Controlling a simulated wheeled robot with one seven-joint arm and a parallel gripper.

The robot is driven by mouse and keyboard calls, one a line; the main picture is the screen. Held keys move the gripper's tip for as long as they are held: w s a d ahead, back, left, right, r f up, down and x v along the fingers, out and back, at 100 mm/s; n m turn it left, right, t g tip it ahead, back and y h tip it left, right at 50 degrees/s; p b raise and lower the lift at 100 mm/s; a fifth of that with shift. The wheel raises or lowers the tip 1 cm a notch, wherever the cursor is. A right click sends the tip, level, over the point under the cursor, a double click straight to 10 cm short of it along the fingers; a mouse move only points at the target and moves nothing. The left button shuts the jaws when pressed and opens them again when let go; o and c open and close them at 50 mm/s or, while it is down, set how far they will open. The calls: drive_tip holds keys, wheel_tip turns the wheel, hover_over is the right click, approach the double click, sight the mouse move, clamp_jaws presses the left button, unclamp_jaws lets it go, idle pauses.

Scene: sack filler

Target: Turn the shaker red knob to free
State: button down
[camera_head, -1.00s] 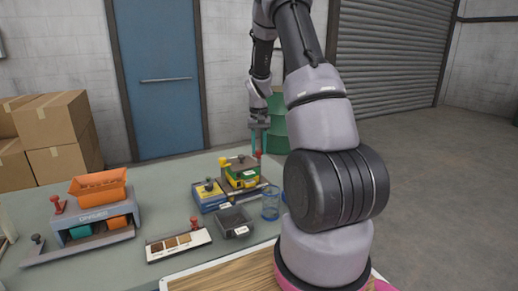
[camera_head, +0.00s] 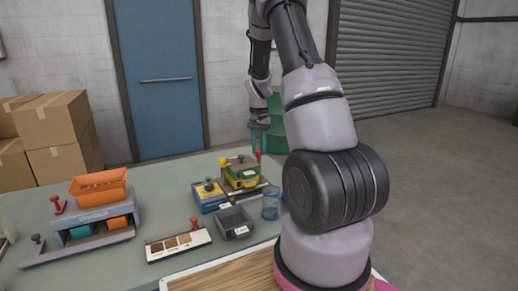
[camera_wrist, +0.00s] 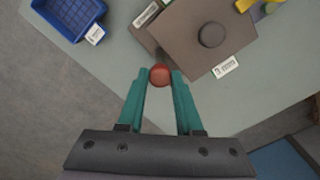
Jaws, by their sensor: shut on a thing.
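The shaker (camera_head: 243,176) is a green and yellow unit with a brown top on the far part of the bench. Its red knob (camera_head: 258,154) stands at its right back corner. In the wrist view the round red knob (camera_wrist: 160,75) sits between my teal fingertips, beside the brown plate (camera_wrist: 205,38) with its dark round handle. My gripper (camera_head: 259,148) points down over the knob and is shut on it; it also shows in the wrist view (camera_wrist: 160,82). Any mark for the knob's position is too small to read.
A blue tray (camera_wrist: 72,14) lies upper left in the wrist view. On the bench are a blue and yellow box (camera_head: 209,197), a dark bin (camera_head: 236,226), a blue clear cup (camera_head: 271,207), a sample board (camera_head: 180,245) and an orange-hopper machine (camera_head: 98,188).

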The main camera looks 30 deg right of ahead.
drive_tip(key=c, duration=0.6)
unclamp_jaws()
wheel_tip(320, 180, up, 11)
drive_tip(key=shift+f, duration=0.1)
